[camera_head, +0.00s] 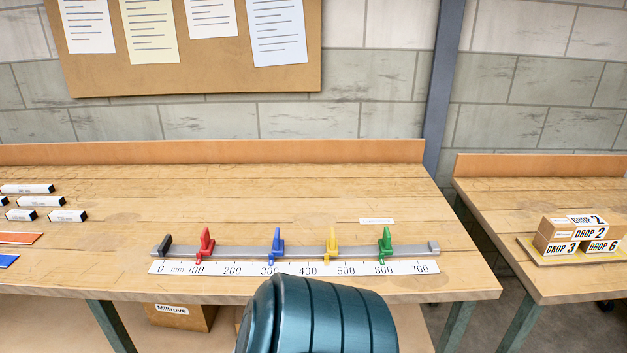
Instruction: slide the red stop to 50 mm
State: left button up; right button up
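The red stop (206,241) stands upright on a grey rail (305,251) near the rail's left end. Its lower tip is close to the 100 mark of the white scale strip (215,269), which runs in front of the rail from 0 at left to 700 at right. A blue stop (277,243) stands near 300, a yellow stop (332,242) between 400 and 500, and a green stop (385,243) near 600. Neither of my grippers is in view.
A dark end block (164,245) closes the rail's left end, with clear rail between it and the red stop. Small labelled blocks (68,216) lie at far left. A teal rounded part of mine covers the bench's front edge at bottom centre. Boxes (557,235) sit on the right bench.

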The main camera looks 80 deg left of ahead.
aim_at(209, 244)
jog(key=k+u, duration=0.1)
jog(key=u, duration=3.25)
